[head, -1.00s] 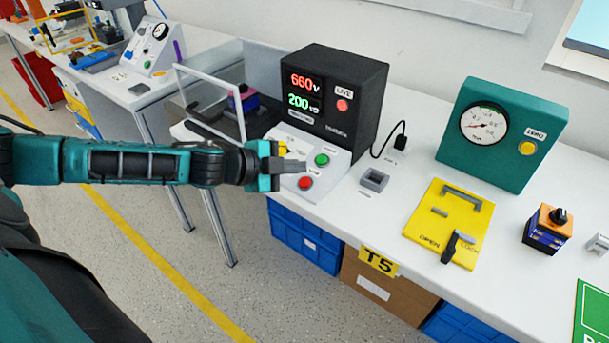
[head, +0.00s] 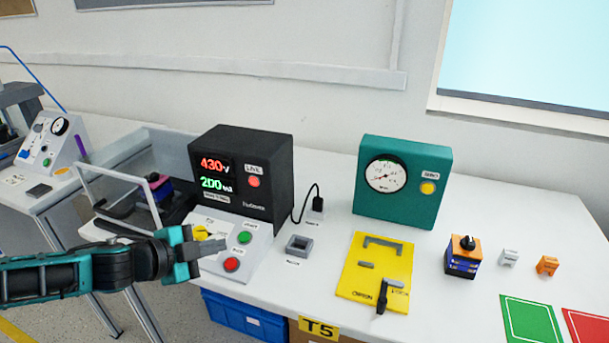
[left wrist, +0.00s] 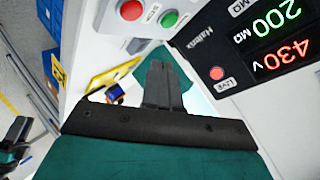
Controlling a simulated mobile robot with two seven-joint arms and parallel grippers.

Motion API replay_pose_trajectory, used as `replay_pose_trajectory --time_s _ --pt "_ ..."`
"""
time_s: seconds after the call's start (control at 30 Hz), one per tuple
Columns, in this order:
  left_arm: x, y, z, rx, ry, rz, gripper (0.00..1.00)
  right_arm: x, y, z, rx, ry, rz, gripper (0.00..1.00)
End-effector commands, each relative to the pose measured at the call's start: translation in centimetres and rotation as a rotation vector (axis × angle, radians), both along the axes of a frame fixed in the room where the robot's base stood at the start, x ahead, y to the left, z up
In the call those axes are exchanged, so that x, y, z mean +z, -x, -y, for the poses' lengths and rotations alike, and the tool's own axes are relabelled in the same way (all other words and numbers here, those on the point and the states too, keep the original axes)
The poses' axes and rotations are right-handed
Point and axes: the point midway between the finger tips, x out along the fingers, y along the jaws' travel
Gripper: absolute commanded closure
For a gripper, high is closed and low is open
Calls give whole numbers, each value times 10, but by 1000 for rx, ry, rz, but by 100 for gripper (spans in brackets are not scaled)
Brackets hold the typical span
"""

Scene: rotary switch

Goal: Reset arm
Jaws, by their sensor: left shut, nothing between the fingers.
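My left arm comes in from the left in the head view, and its gripper (head: 208,246) is shut and empty. It is in front of the black tester's sloped white panel and covers part of it, near the yellow knob (head: 201,232). The green button (head: 244,237) and red button (head: 232,264) are beside the fingertips. In the left wrist view the closed gripper fingers (left wrist: 165,85) point up the picture, with the tester display at the upper right. The black tester (head: 262,155) reads 430 V and 200 MΩ.
A clear-walled fixture with a raised frame (head: 110,177) holds a rotary switch left of the tester. A grey socket (head: 299,246), teal gauge box (head: 403,180), yellow plate (head: 375,271) and orange-blue switch (head: 463,256) stand to the right. Green (head: 530,318) and red mats lie at front right.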

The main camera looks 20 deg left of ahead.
Motion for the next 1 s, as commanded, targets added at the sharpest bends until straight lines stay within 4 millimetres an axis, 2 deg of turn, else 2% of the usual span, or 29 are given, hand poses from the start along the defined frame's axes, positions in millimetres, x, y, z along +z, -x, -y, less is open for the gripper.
replay_pose_trajectory --time_s 0.1,0.17,0.4,0.53,0.7,0.9,1.0 --pt "-2 1 3 -2 8 -2 100 -3 1 3 -3 5 5 57" --pt "-10 4 18 -8 43 -12 100 -5 1 5 -7 8 5 57" --pt "-53 32 105 34 298 -78 100 -5 2 5 -8 7 3 57" --pt "-74 53 134 129 441 -126 100 -5 2 5 -8 8 2 57" --pt "-105 88 147 320 594 -209 100 -5 2 4 -7 7 1 57" --pt "-142 134 137 556 688 -304 100 -5 2 4 -6 7 1 57" --pt "-154 150 131 631 705 -333 100 -5 2 4 -5 6 0 57"
